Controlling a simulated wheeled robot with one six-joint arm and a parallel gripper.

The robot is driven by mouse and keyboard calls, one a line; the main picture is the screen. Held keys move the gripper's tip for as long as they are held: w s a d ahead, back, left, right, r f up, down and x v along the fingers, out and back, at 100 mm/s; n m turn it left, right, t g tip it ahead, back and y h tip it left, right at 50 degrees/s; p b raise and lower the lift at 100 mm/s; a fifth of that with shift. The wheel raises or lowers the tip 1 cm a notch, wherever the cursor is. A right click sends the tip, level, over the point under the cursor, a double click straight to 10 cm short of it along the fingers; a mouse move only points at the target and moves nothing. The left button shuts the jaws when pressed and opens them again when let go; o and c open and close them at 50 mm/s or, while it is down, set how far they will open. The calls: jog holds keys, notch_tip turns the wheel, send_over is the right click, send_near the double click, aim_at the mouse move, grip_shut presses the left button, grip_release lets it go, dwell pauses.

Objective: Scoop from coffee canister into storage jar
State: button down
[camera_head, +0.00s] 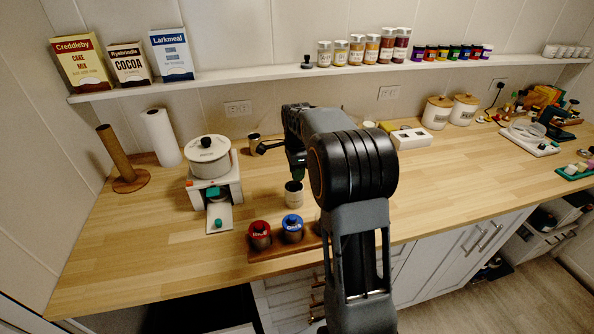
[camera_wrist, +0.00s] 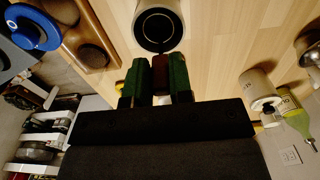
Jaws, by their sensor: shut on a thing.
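My gripper (camera_head: 294,178) points down over a small pale open-topped container (camera_head: 293,197) on the counter. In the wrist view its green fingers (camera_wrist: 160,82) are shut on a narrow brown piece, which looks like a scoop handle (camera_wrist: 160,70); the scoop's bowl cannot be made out. The container's round mouth (camera_wrist: 158,28) shows just ahead of the fingers, with a dark interior. I cannot tell if it is the coffee canister or the storage jar. A second pale container with a dark top (camera_head: 255,146) stands behind and to the left; it also shows in the wrist view (camera_wrist: 259,86).
Red-lidded (camera_head: 260,234) and blue-lidded (camera_head: 292,228) canisters stand on a wooden tray (camera_head: 262,256) near the front edge. A white appliance (camera_head: 209,160) stands left. A white two-socket box (camera_head: 411,137) and lidded canisters (camera_head: 437,112) stand right. Counter at front left is clear.

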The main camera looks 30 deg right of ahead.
jog(key=shift+f, duration=0.4)
jog(key=shift+r, duration=0.15)
dwell(0.9)
jog(key=shift+r+p, duration=2.95)
jog(key=shift+r, duration=0.75)
jog(key=shift+f, duration=0.15)
